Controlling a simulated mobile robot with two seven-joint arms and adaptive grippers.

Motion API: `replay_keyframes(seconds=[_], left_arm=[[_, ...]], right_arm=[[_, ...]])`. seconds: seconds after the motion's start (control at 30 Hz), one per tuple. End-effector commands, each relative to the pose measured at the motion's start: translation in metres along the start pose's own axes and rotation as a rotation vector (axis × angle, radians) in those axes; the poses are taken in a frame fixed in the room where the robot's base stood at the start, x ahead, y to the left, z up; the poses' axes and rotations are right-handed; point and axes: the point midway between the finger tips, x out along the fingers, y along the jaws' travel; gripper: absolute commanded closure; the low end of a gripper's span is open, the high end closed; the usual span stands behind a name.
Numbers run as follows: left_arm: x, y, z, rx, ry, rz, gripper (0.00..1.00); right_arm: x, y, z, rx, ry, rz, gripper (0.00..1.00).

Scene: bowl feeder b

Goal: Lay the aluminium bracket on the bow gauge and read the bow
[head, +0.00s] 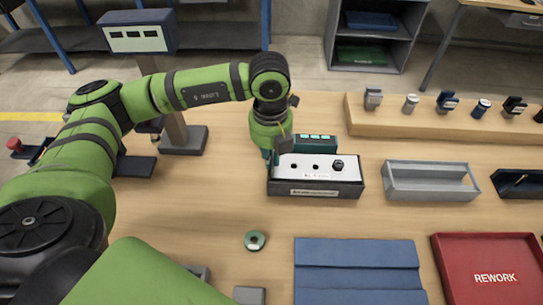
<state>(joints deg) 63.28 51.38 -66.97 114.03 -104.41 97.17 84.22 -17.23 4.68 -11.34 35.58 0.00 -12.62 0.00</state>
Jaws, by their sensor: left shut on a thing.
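A pale plate (304,167) with dark holes and a label that seems to start "AL" looks like the aluminium bracket. It is at the top of a black open box (317,189) with a label on its front. I cannot tell whether it rests there or is held just above. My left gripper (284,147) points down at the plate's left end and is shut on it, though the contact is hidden. A teal block (317,142) with small pale windows stands directly behind the plate. I cannot tell for sure which thing is the bow gauge. My right gripper is out of view.
A grey open tray (430,194) stands to the right, and a red REWORK tray (490,290) at the lower right. A blue mat (357,253) and a green ring (255,240) lie in front. A wooden ledge (430,120) with several small parts runs along the back.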

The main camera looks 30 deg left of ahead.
Motion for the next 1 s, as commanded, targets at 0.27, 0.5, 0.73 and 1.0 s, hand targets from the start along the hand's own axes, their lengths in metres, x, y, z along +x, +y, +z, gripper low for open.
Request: replay_keyframes(seconds=[0.27,0.5,0.73,1.0], left_arm=[[0.009,0.0,0.0,0.001,0.0,-0.001,1.0],[0.01,0.0,-0.001,0.001,0.002,0.001,0.68],[0.01,0.0,-0.001,0.001,0.003,0.002,0.68],[0.0,0.0,-0.001,0.0,0.003,0.003,0.68]], right_arm=[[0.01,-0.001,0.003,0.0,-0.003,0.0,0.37],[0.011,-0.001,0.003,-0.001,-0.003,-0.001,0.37],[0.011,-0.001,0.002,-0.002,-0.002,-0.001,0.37],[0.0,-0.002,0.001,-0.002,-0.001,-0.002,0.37]])
